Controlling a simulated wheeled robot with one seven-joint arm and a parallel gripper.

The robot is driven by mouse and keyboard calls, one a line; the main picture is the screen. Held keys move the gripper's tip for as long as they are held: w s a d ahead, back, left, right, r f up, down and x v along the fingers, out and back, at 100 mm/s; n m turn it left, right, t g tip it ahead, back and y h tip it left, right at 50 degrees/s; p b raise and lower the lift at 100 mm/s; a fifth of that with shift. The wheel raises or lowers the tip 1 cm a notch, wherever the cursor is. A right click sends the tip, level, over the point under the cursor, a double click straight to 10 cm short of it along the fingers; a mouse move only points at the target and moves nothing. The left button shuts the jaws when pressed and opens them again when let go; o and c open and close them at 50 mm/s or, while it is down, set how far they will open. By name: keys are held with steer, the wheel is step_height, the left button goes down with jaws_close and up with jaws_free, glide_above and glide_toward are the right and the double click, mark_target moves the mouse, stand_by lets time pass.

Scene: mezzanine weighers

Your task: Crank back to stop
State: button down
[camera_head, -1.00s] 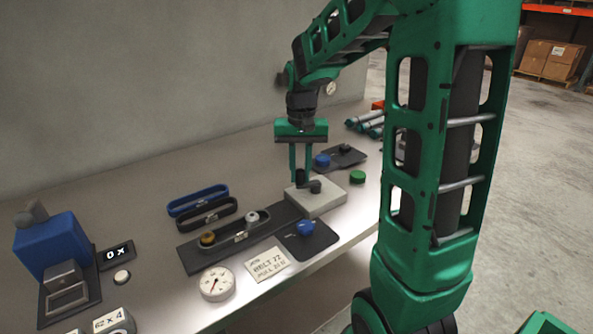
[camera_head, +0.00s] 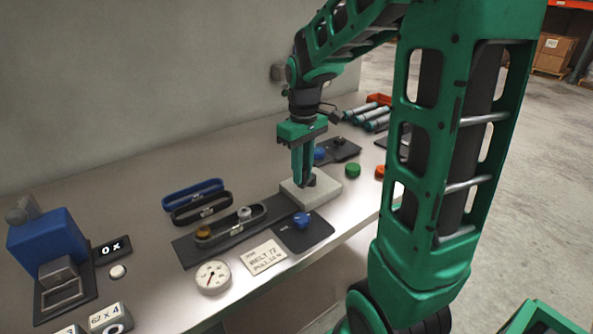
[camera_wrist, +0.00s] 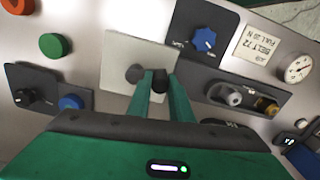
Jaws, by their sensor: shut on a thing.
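The crank (camera_wrist: 135,74) sits on a pale grey block (camera_head: 326,192) at the front right end of the dark belt rig. In the wrist view its round dark hub shows left of my fingers. My gripper (camera_wrist: 161,84) points down over the block and is shut on the dark crank handle (camera_wrist: 160,79), whose top shows between the fingertips. In the head view my gripper (camera_head: 304,178) hides part of the crank. A loop belt runs around a brass pulley (camera_head: 204,233) and a grey pulley (camera_head: 244,213). A round dial gauge (camera_head: 213,278) lies in front.
A blue knob (camera_head: 301,220) on a dark plate and a card reading BELT 72 (camera_head: 263,257) lie close in front. Two spare belts (camera_head: 193,195) lie behind. Green (camera_head: 353,170) and orange (camera_head: 379,172) buttons stand to the right.

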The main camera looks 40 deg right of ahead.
steer(key=shift+s+d, duration=0.1)
stand_by(0.5)
steer(key=c, duration=1.6)
jaws_free()
step_height(320, 180, up, 10)
steer(key=shift+f, duration=0.15)
steer(key=shift+r, duration=0.5)
